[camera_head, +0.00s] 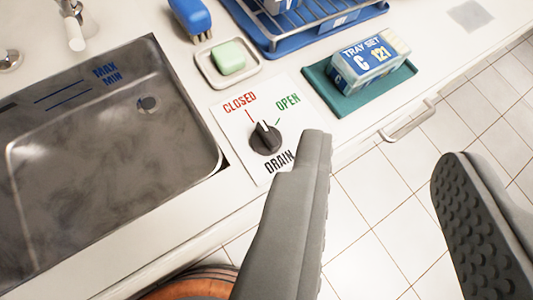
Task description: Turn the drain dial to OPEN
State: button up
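The drain dial (266,139) is a round black knob with a white pointer line, on a white panel (233,125) to the right of the sink. Red CLOSED lettering (240,103) is at its upper left and green OPEN lettering (288,101) at its upper right, each with a tick. The pointer appears to point between the two ticks. My gripper (384,153) is open and empty, its fingers wide apart. The left finger is just right of the dial in the picture and hides the panel's lower right part; whether it touches the dial cannot be told. The right finger is over the floor.
A steel sink (195,112) with MAX and MIN marks is at left. Behind the dial are a green soap in a dish (252,76), a blue brush (190,18) and a blue rack (330,30). A tray-set box (370,60) is on a teal tray (335,99). A handle (408,122) juts from the counter front.

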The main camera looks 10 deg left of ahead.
aim_at(268, 132)
jog(key=w+a+f+n+g, duration=0.1)
jog(key=w+a+n+g, duration=0.6)
jog(key=w+g, duration=0.4)
jog(key=shift+n+g+h, duration=0.3)
jog(key=shift+g, duration=0.2)
jog(key=f, duration=1.1)
jog(key=s+f, duration=0.1)
jog(key=f, duration=0.5)
jog(key=shift+d+f, duration=0.25)
jog(key=shift+d, duration=0.1)
grip_shut()
